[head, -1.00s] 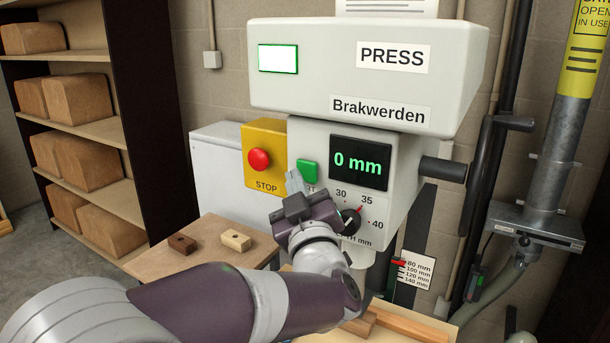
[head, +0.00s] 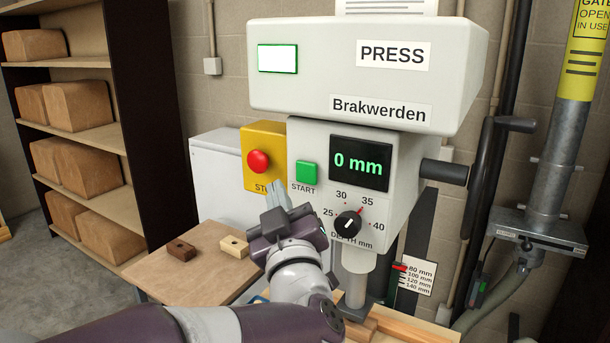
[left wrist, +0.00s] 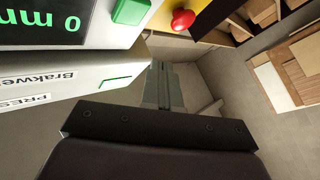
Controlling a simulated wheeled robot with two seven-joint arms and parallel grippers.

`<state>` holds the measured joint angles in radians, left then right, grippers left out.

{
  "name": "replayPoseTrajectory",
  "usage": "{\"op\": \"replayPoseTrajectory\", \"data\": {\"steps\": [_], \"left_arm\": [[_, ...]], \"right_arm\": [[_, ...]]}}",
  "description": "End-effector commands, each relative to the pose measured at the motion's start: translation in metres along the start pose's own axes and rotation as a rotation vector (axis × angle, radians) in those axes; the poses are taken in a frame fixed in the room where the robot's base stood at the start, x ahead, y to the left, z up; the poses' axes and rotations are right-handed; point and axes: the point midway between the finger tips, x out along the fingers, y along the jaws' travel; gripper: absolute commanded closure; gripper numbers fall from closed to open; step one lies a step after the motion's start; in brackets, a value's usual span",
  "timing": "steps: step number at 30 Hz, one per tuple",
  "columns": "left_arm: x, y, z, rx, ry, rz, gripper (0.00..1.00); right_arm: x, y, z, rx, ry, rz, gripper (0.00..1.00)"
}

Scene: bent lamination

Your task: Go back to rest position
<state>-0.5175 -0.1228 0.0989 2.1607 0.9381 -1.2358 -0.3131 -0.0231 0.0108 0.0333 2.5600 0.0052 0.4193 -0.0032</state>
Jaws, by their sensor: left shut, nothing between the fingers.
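My left gripper (head: 274,196) is shut and empty, its fingers together and pointing up, in front of the press (head: 300,150) and below the red stop button (head: 258,161). It is apart from the green start button (head: 306,172), which is fully visible. The left wrist view shows the shut fingers (left wrist: 163,88), with the green button (left wrist: 130,10) and the red button (left wrist: 183,20) beyond them. The display (head: 358,163) reads 0 mm. The depth knob (head: 347,225) points near 35. My right gripper is in neither view.
A small table (head: 190,270) at lower left bears a dark brown block (head: 180,250) and a pale block (head: 234,246). Wooden strips (head: 400,326) lie under the press column. A shelf (head: 95,135) with large brown blocks stands at left. A grey pole (head: 550,150) stands at right.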

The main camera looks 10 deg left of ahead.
Motion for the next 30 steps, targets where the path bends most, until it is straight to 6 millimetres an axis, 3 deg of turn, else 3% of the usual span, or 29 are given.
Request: {"op": "replayPoseTrajectory", "data": {"steps": [10, 11, 13, 15, 17, 18, 21, 25, 27, 30], "left_arm": [[0.001, 0.000, 0.007, 0.009, -0.022, 0.013, 1.00], [0.002, 0.000, 0.015, 0.020, -0.051, 0.029, 1.00], [0.001, -0.004, 0.050, 0.071, -0.182, 0.092, 1.00], [-0.009, -0.018, 0.105, 0.152, -0.404, 0.164, 1.00], [-0.032, -0.043, 0.156, 0.233, -0.637, 0.204, 1.00], [-0.053, -0.065, 0.185, 0.286, -0.798, 0.211, 1.00], [-0.114, -0.127, 0.232, 0.404, -1.168, 0.179, 1.00], [-0.187, -0.196, 0.246, 0.519, -1.537, 0.086, 1.00], [-0.215, -0.220, 0.243, 0.561, -1.668, 0.039, 1.00], [-0.237, -0.239, 0.236, 0.597, -1.775, -0.003, 1.00]], "right_arm": [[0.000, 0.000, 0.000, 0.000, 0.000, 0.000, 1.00], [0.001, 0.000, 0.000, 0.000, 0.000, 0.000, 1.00], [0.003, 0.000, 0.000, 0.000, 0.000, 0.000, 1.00], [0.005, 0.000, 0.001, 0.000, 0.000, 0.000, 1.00], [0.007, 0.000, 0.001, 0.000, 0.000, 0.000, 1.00], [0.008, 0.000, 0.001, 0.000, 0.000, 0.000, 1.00], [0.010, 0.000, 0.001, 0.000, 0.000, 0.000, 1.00], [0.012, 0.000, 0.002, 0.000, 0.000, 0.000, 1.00], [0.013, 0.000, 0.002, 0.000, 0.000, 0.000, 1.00], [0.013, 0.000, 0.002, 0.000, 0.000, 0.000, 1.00]]}}
